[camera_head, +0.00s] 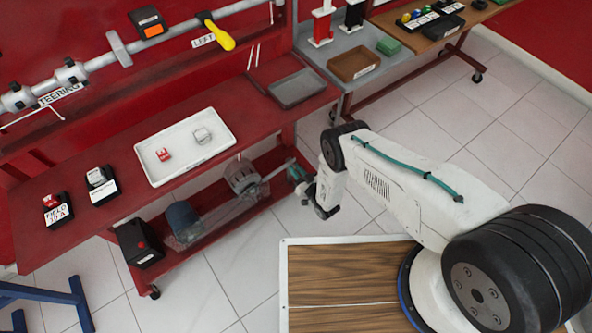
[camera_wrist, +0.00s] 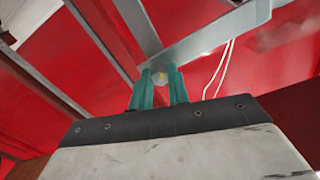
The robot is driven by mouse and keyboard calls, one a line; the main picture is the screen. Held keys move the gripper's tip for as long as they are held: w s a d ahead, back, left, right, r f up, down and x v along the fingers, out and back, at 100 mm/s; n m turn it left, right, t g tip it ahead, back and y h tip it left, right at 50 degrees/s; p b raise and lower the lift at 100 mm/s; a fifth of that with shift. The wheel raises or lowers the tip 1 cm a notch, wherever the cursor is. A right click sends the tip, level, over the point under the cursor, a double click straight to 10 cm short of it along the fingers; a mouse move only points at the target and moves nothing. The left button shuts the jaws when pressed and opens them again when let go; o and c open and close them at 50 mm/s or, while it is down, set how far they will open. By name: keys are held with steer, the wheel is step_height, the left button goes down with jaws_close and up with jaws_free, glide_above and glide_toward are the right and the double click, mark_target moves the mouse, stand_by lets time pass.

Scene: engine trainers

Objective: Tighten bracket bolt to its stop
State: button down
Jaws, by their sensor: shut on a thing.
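The bracket bolt (camera_wrist: 161,76) shows as a small pale head with a yellowish spot between the teal fingertips of my gripper (camera_wrist: 160,85). The fingers are shut on it from both sides. A grey metal bracket bar (camera_wrist: 205,38) runs just above and behind the bolt, in front of red panels. How deep the bolt sits is hidden by the fingers. In the head view my gripper (camera_head: 298,174) is at the right end of the red bench, below its top. The bolt cannot be made out there.
The red bench (camera_head: 95,165) carries a white tray (camera_head: 215,153) with two small blocks, and a grey tray (camera_head: 298,88). Its lower shelf holds a motor-like assembly (camera_head: 243,178) near my gripper. A brown bin (camera_head: 353,64) stands on the grey table. Tiled floor lies open at right.

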steer(key=m, duration=2.7)
steer(key=shift+m, duration=0.3)
stand_by(0.4)
steer(key=c, duration=1.3)
jaws_free()
steer(key=shift+c, duration=0.2)
steer(key=shift+s+d, duration=0.1)
